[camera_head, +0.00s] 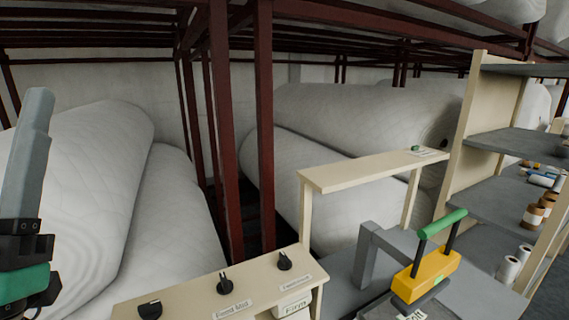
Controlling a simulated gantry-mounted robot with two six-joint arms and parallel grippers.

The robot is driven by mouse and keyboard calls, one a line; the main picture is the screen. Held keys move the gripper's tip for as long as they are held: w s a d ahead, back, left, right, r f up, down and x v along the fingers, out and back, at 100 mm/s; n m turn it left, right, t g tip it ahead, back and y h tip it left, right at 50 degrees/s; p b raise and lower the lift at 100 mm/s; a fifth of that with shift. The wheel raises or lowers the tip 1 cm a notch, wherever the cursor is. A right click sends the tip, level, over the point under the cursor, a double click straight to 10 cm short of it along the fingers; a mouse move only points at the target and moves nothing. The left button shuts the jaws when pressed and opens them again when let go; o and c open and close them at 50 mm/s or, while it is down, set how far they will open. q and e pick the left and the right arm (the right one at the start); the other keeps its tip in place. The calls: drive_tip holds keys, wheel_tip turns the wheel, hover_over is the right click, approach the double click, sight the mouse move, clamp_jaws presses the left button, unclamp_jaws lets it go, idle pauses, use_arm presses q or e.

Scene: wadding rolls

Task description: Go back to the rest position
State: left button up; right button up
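A grey upright part with a dark bracket and a green band, apparently my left arm (25,170), stands at the left edge in the head view. It is in front of the white wadding rolls (90,190). I cannot make out two separate fingertips, so its opening is unclear. It shows nothing clearly held. My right gripper is not in view.
Dark red rack posts (265,130) rise in the middle. A cream control panel (235,290) with black knobs is at the bottom. A yellow device (427,275) with a green handle stands right of it. A shelf unit (490,125) with small rolls is at right.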

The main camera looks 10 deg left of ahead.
use_arm(q)
drive_tip(key=s+d+m+g+h+p, duration=0.1)
drive_tip(key=s+d+m+h+p, duration=0.15)
drive_tip(key=d+h, duration=0.45)
wheel_tip(320, 180, up, 30)
drive_tip(key=w+a+h+p, duration=0.1)
drive_tip(key=p, duration=2.9)
drive_tip(key=shift+f+n, duration=0.2)
drive_tip(key=shift+n, duration=0.15)
drive_tip(key=shift+w, duration=0.1)
